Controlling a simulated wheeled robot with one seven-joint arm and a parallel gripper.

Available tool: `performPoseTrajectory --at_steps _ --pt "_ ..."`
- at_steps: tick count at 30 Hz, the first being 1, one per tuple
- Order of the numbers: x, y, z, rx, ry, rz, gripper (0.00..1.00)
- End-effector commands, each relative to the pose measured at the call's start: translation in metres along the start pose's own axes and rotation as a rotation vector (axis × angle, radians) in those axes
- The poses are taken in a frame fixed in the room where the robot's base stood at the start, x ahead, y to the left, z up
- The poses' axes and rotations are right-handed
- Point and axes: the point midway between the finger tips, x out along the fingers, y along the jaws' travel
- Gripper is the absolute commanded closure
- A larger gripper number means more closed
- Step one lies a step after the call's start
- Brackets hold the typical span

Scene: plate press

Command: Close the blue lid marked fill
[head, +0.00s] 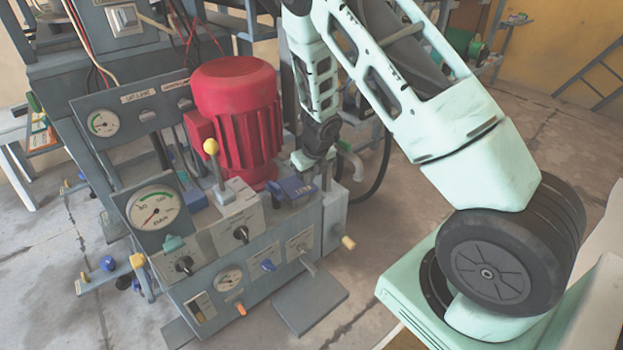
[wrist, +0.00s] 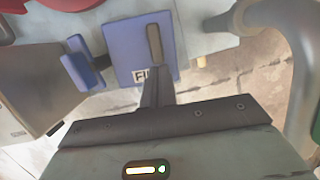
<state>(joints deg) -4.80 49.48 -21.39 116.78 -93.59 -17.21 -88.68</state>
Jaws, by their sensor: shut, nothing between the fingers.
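The blue lid marked fill (head: 297,187) is at the right end of the machine's top, below and right of the red motor. It also shows in the wrist view (wrist: 124,48), where its label is partly hidden behind my fingers. My gripper (wrist: 154,48) is shut and empty, with its narrow fingers reaching over the lid's face. I cannot tell whether the fingertips touch it. In the head view my gripper (head: 308,160) is just above and behind the lid, and its fingertips are hard to make out. The lid's exact angle is unclear.
The red motor (head: 238,115) stands close left of my gripper. A lever with a yellow knob (head: 211,147) rises in front of the motor. A smaller blue part (wrist: 82,62) sits left of the lid. A grey curved pipe (wrist: 285,30) is at the right.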

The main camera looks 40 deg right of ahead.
Motion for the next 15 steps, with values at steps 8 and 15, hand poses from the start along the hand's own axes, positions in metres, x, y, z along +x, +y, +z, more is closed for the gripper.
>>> performPoseTrajectory --at_steps 8,15 --pt "0.0016 0.0011 0.0054 -0.091 0.001 0.024 1.0" --pt "0.0021 0.0013 0.0063 -0.111 0.001 0.028 1.0"
